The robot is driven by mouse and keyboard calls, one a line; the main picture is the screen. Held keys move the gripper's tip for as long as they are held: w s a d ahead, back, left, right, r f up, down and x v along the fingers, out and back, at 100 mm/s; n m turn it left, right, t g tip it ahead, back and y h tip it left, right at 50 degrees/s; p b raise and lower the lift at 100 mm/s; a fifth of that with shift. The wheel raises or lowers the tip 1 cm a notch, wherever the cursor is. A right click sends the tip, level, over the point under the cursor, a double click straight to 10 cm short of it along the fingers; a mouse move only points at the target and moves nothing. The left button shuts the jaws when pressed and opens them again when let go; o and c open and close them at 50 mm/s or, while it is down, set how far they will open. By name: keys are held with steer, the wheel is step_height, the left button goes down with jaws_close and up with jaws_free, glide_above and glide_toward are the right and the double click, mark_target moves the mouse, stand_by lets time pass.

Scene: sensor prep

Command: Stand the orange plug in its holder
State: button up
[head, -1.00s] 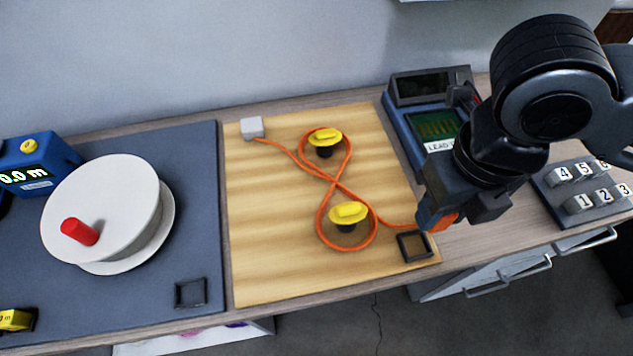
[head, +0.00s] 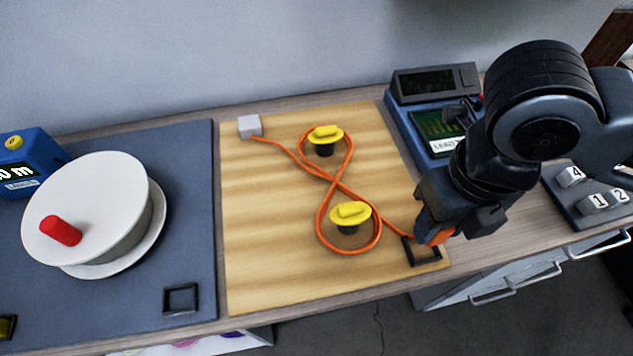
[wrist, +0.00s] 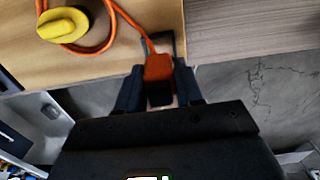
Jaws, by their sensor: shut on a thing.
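The orange plug (wrist: 158,68) is between the two dark fingers of my gripper (wrist: 158,88), which is shut on it. In the head view the plug (head: 439,235) shows just below my gripper (head: 432,228), partly hidden by the fingers. The holder, a small black square frame (head: 424,258), sits at the front right corner of the wooden board. The plug is beside or over the holder's right rear edge; I cannot tell its height. In the wrist view part of the holder (wrist: 180,46) shows behind the plug. The orange cable (head: 322,225) runs from the plug.
The cable loops in a figure eight around two yellow-topped posts (head: 326,135) (head: 350,214) to a grey block (head: 249,126). A blue tester (head: 400,120) stands behind my gripper. A white reel (head: 85,205) and another black frame (head: 181,298) are on the dark mat at left.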

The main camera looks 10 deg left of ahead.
steer(key=shift+f, duration=0.2)
stand_by(0.4)
steer(key=shift+f+b, duration=1.1)
steer(key=shift+f, duration=0.15)
steer(key=shift+f+b, duration=0.75)
steer(key=shift+f, duration=0.2)
stand_by(0.6)
steer(key=o, duration=1.1)
steer(key=shift+r+p, duration=3.1)
steer(key=shift+r, duration=0.95)
